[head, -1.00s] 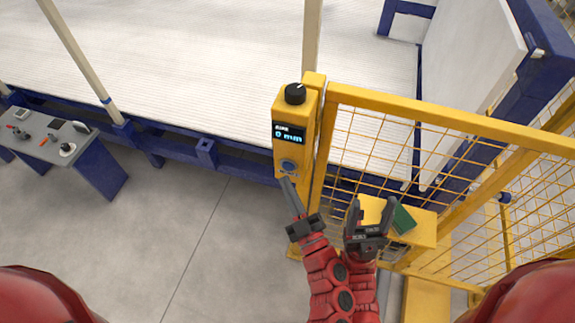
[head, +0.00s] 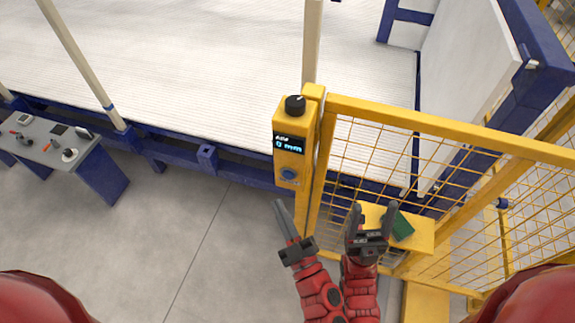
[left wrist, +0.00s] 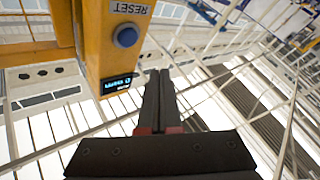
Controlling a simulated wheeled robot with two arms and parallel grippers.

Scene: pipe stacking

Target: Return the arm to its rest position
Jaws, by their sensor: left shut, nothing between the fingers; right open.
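My left gripper (head: 281,208) is shut and empty, in front of the yellow control post (head: 297,140) and a little below its blue button (head: 289,174). In the left wrist view its closed fingers (left wrist: 158,80) point past the post, apart from the blue button (left wrist: 126,36) marked RESET. My right gripper (head: 372,212) is open and empty, just right of the left one, near a yellow shelf (head: 420,236). My two forearms run close side by side.
The post has a black knob (head: 295,104) and a display (head: 289,145) reading 0 mm. A yellow mesh fence (head: 400,165) stands to the right. A green block (head: 401,226) lies on the shelf. A grey table (head: 45,145) with small items stands left. The floor between is clear.

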